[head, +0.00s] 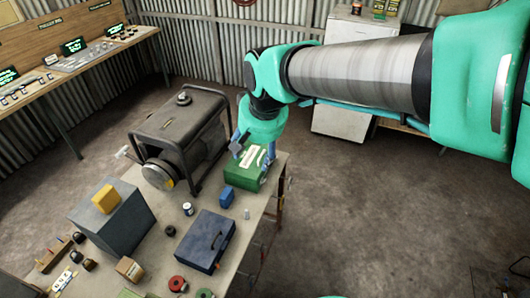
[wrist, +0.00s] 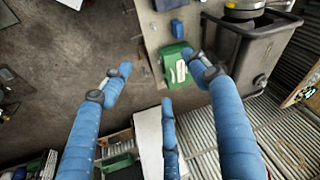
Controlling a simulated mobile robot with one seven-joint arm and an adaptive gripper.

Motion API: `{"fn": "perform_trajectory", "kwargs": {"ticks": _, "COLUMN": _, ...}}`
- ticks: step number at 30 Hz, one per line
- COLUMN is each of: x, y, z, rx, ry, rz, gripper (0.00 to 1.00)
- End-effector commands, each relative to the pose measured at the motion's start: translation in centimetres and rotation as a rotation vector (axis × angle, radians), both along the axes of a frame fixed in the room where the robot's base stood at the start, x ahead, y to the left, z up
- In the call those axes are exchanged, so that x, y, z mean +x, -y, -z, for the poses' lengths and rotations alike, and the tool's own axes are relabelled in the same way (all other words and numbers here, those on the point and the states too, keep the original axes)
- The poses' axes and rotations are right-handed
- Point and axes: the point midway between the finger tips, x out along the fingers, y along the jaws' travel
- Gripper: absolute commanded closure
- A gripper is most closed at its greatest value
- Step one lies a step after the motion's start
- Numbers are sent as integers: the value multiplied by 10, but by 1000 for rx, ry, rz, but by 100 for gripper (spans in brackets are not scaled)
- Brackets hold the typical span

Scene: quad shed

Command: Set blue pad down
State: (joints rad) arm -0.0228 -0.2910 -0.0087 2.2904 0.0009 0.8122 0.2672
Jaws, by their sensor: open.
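A small blue block (head: 227,196), the likeliest blue pad, sits on the workbench just in front of the green case (head: 243,181) in the head view. In the wrist view the blue block (wrist: 177,28) lies beyond the green case (wrist: 170,54). My gripper (head: 240,147) is at the back of the green case, partly hidden by my arm. In the wrist view my gripper (wrist: 160,68) has its blue fingers spread wide, with nothing held between them. The right finger appears close to the green case; I cannot tell whether it touches.
A dark generator (head: 180,130) stands left of the green case. A dark blue toolbox (head: 205,240), a grey box (head: 110,218) with a yellow block (head: 106,199), jars and tape rolls crowd the workbench (head: 150,245). Bare floor (head: 380,220) lies to the right.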

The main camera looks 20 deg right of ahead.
Motion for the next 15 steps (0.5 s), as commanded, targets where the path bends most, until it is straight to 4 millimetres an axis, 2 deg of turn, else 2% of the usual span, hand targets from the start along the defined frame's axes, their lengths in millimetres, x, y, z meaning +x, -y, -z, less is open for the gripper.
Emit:
{"fn": "perform_trajectory", "kwargs": {"ticks": 7, "x": -56, "y": 4, "z": -22, "rx": -31, "ry": 55, "rz": -74, "gripper": 39}}
{"fn": "perform_trajectory", "kwargs": {"ticks": 15, "x": -113, "y": 8, "z": -32, "rx": -69, "ry": 110, "rz": -153, "gripper": 39}}
